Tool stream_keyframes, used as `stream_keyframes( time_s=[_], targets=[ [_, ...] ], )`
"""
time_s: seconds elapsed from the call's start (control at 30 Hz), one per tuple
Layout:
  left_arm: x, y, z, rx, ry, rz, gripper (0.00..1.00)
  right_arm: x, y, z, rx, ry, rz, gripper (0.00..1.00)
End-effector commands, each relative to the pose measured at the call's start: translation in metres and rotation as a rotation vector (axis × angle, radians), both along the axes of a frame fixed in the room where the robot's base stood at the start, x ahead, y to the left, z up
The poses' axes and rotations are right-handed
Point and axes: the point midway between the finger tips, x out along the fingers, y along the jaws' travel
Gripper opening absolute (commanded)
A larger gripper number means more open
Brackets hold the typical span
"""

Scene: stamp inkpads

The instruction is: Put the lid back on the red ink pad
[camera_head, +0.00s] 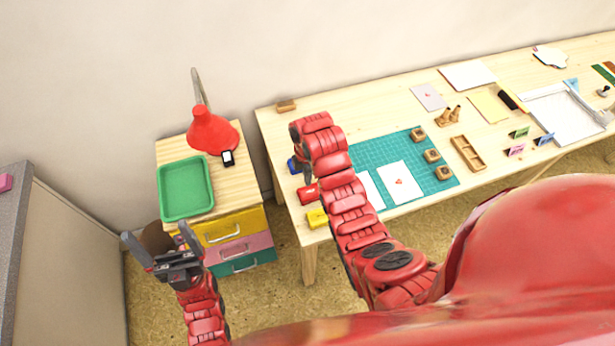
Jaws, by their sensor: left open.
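The red ink pad (308,194) lies near the left edge of the long wooden table, between a blue pad (293,166) and a yellow pad (317,218). It is small in view, and I cannot tell a separate lid from its body. My right arm reaches over the table, with its gripper (306,174) pointing down just above the red pad. The arm hides most of that gripper, so its jaws and anything in them cannot be made out. My left gripper (157,236) is open and empty, low at the left, in front of the drawer cabinet.
The cabinet (238,180) bears a green tray (186,214) and a red lamp (212,130). A green cutting mat (375,150) with paper sheets and wooden stamps lies right of my right arm. A grey-topped unit (30,200) stands at far left. The table's back left is mostly clear.

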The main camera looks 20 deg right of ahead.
Motion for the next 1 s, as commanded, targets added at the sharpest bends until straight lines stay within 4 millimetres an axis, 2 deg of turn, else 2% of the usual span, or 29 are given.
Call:
stream_keyframes(
  time_s=[0.57, 1.0],
  targets=[
    [0.000, 0.000, 0.000, 0.000, 0.000, 0.000, 0.94, 0.000, 0.000, 0.000, 0.000, 0.000, 0.000, 0.00],
    [0.000, 0.000, -0.008, 0.000, 0.000, 0.000, 0.94, 0.000, 0.000, -0.012, 0.000, 0.000, 0.000, 0.00]
  ],
)
